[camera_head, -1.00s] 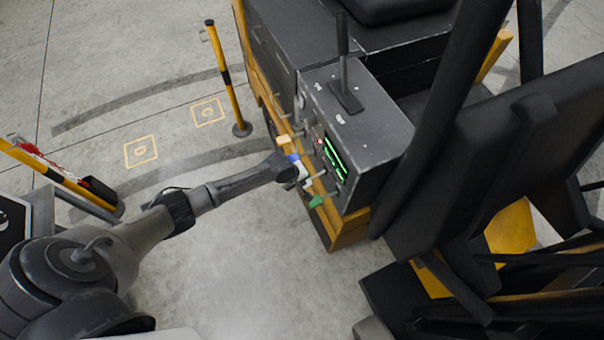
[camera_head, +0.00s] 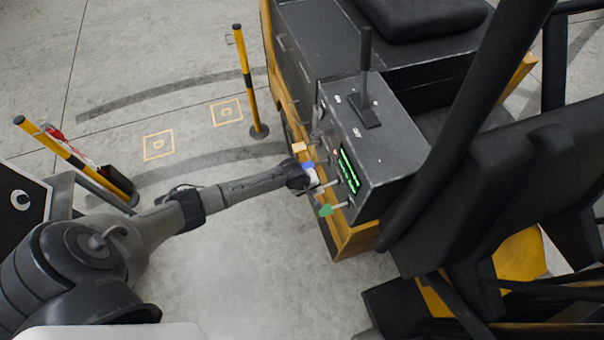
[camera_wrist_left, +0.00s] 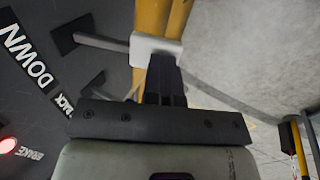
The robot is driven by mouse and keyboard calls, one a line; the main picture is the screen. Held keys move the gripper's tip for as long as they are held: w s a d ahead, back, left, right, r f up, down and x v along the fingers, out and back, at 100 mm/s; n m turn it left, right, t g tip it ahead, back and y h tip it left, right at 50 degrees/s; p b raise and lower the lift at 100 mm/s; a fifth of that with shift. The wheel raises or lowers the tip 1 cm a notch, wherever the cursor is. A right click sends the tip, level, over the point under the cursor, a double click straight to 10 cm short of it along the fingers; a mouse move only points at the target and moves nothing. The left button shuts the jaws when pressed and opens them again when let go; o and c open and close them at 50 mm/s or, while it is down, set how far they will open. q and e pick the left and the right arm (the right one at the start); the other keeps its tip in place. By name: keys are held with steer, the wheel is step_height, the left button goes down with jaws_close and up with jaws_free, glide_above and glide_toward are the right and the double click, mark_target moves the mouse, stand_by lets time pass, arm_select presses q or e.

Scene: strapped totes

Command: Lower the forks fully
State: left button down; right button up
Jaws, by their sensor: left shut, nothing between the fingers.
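The forklift's control box (camera_head: 365,140) has a row of levers on its near side, with tan (camera_head: 299,147), blue (camera_head: 308,165), white (camera_head: 313,178) and green (camera_head: 326,210) knobs. My left gripper (camera_head: 304,178) is at the white and blue knobs. In the left wrist view its fingers (camera_wrist_left: 165,82) are shut and empty, with their tips at the white knob (camera_wrist_left: 155,47); I cannot tell whether they touch. A DOWN label (camera_wrist_left: 28,55) shows on the dark panel. The forks themselves are not clearly seen. My right gripper is not in view.
A tall black lever (camera_head: 366,70) stands on top of the box. The mast and dark guard (camera_head: 500,160) fill the right side. A yellow-black post (camera_head: 247,80) stands behind my arm, another leaning bar (camera_head: 70,155) at left. Floor below my arm is clear.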

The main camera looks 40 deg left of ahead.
arm_select(q)
steer(key=p+v, duration=0.3)
steer(key=v, duration=0.9)
steer(key=shift+r, duration=0.5)
steer(key=shift+w, duration=0.1)
